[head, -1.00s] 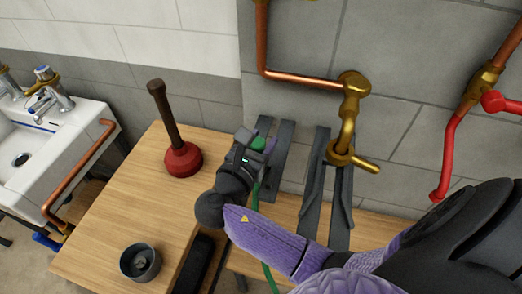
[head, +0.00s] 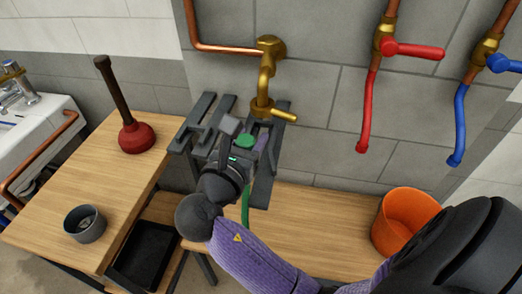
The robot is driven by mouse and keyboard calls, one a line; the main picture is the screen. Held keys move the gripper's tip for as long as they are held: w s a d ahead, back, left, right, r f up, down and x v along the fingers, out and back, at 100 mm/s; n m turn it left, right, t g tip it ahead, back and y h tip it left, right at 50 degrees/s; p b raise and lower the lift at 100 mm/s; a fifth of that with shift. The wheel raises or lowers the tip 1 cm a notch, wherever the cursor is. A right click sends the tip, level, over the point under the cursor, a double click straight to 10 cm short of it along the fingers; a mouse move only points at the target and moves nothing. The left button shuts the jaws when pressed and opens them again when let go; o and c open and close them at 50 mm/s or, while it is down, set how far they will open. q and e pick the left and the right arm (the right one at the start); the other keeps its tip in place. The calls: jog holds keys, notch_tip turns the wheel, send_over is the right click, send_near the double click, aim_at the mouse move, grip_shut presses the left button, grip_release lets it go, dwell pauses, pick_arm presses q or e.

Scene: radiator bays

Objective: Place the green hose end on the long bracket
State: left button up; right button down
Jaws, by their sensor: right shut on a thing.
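My right gripper (head: 243,140) is shut on the green hose end (head: 246,142), whose top shows between the fingers. The green hose (head: 245,203) hangs down behind my wrist. The long bracket (head: 264,188) is the right one of two dark grey brackets on the wall, below the brass tap. The gripper and hose end are in front of its left part and cover some of it. I cannot tell whether the hose end touches it. My left gripper is not in view.
The short bracket (head: 196,122) is just left of the gripper. A brass tap (head: 264,85) hangs close above. A red plunger (head: 136,138) and a grey cup (head: 85,224) stand on the left table. An orange bucket (head: 405,220) stands at right. Red and blue pipes hang at right.

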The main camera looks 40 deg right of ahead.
notch_tip(320, 180, down, 6)
jog(key=b, duration=0.2)
jog(key=shift+w+b, duration=0.15)
jog(key=shift+b, duration=0.15)
jog(key=shift+c, duration=1.1)
grip_release()
jog(key=shift+f, duration=0.15)
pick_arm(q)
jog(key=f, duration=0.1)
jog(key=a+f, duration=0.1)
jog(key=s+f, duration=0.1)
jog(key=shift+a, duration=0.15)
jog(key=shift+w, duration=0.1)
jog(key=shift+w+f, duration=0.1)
